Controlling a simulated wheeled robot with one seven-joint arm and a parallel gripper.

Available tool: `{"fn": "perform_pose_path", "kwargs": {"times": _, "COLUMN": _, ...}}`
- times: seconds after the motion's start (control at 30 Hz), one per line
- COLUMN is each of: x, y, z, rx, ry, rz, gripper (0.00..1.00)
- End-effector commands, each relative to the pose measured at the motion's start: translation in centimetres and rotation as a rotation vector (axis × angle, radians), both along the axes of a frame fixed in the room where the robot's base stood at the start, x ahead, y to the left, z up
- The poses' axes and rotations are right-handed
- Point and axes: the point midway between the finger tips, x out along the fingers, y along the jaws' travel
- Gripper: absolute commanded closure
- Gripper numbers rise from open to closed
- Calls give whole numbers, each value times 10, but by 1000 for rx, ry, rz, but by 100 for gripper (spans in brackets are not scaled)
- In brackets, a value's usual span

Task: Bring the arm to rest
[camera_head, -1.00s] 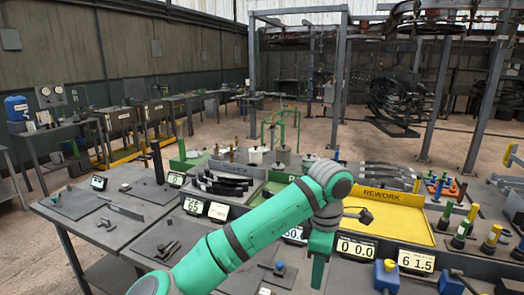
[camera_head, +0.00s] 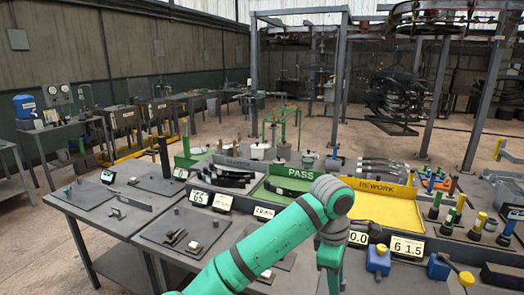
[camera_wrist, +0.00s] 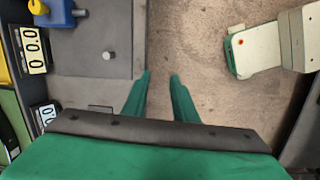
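Nothing is between the fingers. Below them are the bench edge and the bare brown floor. In the head view only the upper part of my gripper shows; its fingertips are out of frame.
The bench holds a green PASS tray (camera_head: 262,197), the yellow REWORK tray (camera_head: 385,210), digital displays (camera_head: 407,247) and a blue block device (camera_head: 378,258). Several yellow-topped and green-topped posts stand at right. Floor left of the bench is open. A white and green object (camera_wrist: 262,50) shows in the wrist view.

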Motion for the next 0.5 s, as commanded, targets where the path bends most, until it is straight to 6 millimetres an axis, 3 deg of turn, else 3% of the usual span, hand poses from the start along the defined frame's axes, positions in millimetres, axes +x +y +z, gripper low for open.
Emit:
{"fn": "perform_pose_path", "kwargs": {"times": 0.27, "x": -5, "y": -51, "z": -30, "rx": -208, "ry": -48, "rz": -119, "gripper": 74}}
{"fn": "perform_pose_path", "kwargs": {"times": 0.5, "x": -12, "y": -110, "z": -54, "rx": -481, "ry": -163, "rz": -230, "gripper": 74}}
